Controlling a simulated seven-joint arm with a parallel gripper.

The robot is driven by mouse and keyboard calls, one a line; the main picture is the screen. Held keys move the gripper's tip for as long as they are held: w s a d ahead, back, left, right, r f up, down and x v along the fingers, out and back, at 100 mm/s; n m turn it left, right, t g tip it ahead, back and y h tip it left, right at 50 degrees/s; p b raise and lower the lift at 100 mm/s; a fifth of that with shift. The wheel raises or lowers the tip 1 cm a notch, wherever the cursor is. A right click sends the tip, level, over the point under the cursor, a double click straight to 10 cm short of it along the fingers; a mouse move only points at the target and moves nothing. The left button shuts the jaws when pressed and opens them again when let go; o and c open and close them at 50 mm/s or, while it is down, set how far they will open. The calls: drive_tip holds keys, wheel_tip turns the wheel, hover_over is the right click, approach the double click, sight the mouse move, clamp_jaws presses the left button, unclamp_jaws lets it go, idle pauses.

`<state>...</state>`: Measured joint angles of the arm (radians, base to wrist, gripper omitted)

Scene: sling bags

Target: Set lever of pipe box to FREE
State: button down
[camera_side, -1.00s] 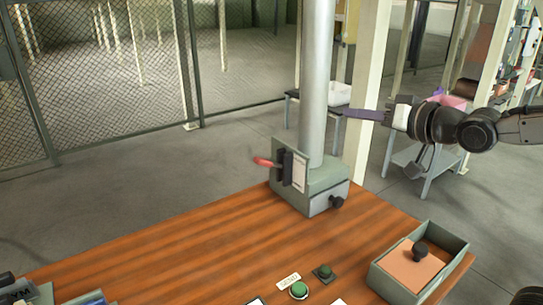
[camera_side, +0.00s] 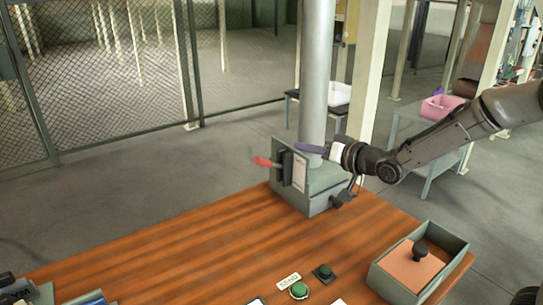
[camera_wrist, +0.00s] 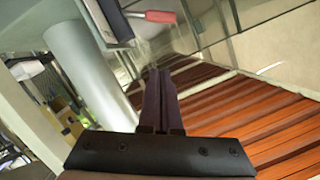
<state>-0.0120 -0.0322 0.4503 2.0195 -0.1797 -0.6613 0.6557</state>
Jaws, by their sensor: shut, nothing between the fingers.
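The pipe box (camera_side: 312,192) is a grey-green box at the table's far edge, with a thick grey pipe (camera_side: 316,75) rising from it. Its red-handled lever (camera_side: 265,162) sticks out to the left from a dark slotted mount beside a white label plate (camera_side: 300,171). The label's words are too small to read. In the wrist view the red lever handle (camera_wrist: 160,16) shows at the top, beyond the fingertips. My gripper (camera_side: 298,147) is shut and empty, in front of the pipe near the top of the box. Its purple fingers (camera_wrist: 160,75) lie together, apart from the lever.
A wooden table (camera_side: 180,245) spreads in front, mostly bare. An open box (camera_side: 448,242) with a black-knobbed stamp stands at right. A mesh fence stands behind.

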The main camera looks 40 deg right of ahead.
hover_over(272, 164)
drive_tip(key=s+d, duration=0.1)
wheel_tip(272, 164, down, 2)
drive_tip(key=f, duration=0.1)
drive_tip(key=a+f, duration=0.1)
drive_tip(key=f, duration=0.1)
drive_tip(key=shift+a+f, duration=0.3)
drive_tip(key=shift+a, duration=0.1)
drive_tip(key=shift+a, duration=0.1)
drive_tip(key=shift+a+f+n, duration=0.15)
drive_tip(key=shift+f+n, duration=0.05)
drive_tip(key=shift+n, duration=0.1)
